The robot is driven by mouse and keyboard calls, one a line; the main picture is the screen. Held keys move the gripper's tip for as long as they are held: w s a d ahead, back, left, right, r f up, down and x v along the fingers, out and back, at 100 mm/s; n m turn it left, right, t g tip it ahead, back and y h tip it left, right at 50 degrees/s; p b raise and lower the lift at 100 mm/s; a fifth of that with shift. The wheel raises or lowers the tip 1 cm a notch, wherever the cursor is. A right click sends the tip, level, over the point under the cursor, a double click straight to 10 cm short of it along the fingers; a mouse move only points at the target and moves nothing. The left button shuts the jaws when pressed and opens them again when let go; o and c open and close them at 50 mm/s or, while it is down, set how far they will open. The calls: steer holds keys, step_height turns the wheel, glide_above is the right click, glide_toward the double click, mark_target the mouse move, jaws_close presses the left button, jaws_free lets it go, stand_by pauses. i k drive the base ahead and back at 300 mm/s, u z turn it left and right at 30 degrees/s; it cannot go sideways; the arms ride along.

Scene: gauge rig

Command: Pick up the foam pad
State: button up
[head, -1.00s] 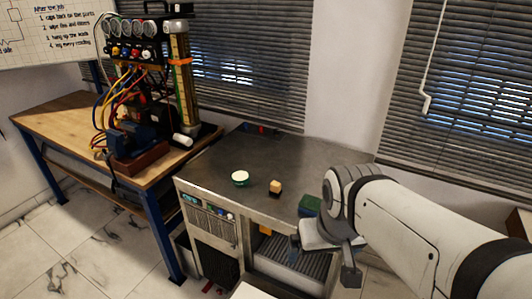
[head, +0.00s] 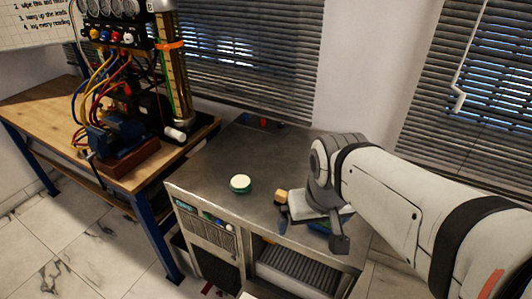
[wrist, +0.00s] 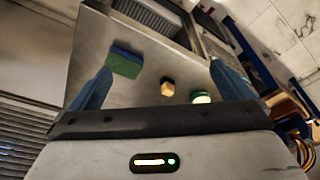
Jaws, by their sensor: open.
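The foam pad (wrist: 124,63) is a flat block, green with a blue edge, lying on the grey cabinet top. In the wrist view it is left of centre, just beyond the tip of the left finger. In the head view the pad (head: 319,227) is mostly hidden behind my gripper, with only a blue-green part showing. My gripper (head: 311,229) is open above the right side of the cabinet top, with nothing between its fingers. In the wrist view my gripper (wrist: 165,85) has its fingers wide apart.
A small tan and black block (wrist: 167,87) and a round green tin with a white lid (head: 240,184) stand on the cabinet top (head: 215,160), left of the pad in the head view. A wooden bench (head: 40,110) with a gauge rig (head: 120,70) stands further left.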

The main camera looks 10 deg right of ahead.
mark_target(281, 195)
steer(key=z, duration=1.05)
steer(key=k, duration=1.7)
steer(key=u, duration=0.5)
steer(key=i, duration=1.65)
steer(key=u, duration=0.1)
